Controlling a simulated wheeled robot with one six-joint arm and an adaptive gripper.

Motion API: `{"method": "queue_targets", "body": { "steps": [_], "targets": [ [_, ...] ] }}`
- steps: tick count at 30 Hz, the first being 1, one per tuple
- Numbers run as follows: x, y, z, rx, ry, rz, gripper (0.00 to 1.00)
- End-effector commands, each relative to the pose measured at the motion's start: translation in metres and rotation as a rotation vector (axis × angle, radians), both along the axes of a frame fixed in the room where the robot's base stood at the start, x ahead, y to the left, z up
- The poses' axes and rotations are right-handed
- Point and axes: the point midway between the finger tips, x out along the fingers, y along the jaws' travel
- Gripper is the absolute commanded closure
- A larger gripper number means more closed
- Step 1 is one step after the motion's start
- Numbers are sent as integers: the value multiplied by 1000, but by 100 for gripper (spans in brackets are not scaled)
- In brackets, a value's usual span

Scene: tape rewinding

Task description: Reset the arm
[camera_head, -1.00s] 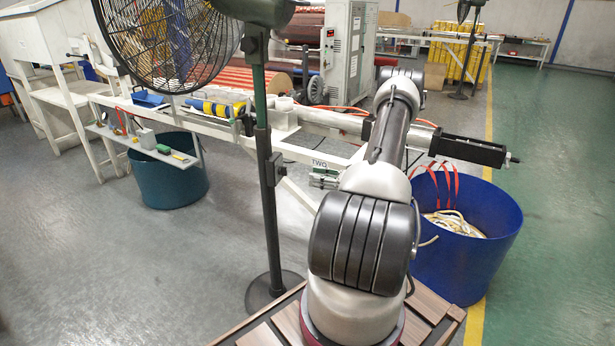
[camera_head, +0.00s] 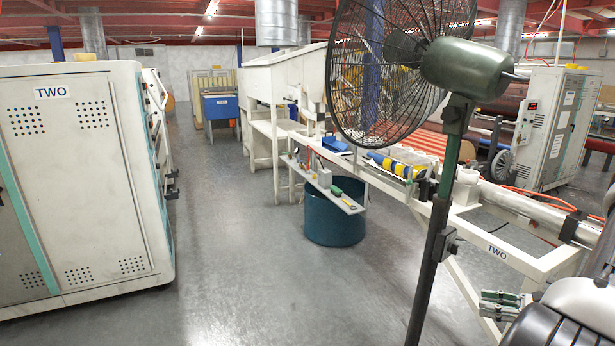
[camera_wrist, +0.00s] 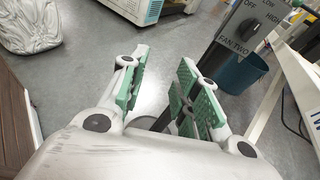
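My arm shows at the lower right of the head view, cut off by the frame edge. My gripper (camera_head: 503,302), with green-padded fingers, is small there, below the white frame (camera_head: 470,222) marked TWO. In the wrist view my gripper (camera_wrist: 163,85) is seen close up. Its two fingers stand apart with a gap between them, and nothing is held. Grey floor and part of a dark pole show behind the fingers. The fan control box (camera_wrist: 252,30), with OFF, LOW and HIGH marks, is beyond the right finger.
A standing fan (camera_head: 432,215) is left of my arm in the head view. A teal bin (camera_head: 335,225) stands under a small shelf. A white cabinet (camera_head: 75,180) marked TWO is at the left. A grey bag (camera_wrist: 30,25) lies at the wrist view's upper left. Middle floor is clear.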

Motion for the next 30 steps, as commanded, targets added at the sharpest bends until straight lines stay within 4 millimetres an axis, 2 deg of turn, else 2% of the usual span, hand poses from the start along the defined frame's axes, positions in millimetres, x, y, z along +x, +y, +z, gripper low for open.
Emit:
{"method": "queue_targets", "body": {
  "steps": [1,3,8,15,24,30],
  "targets": [
    [-13,9,13,-55,14,75,69],
    [-29,22,26,-125,30,180,69],
    [-62,47,67,-303,37,431,69],
    [-107,78,151,-659,-18,877,69],
    [-146,109,247,-1123,-182,1347,69],
    [-165,133,299,-1424,-334,1553,69]
  ]
}}
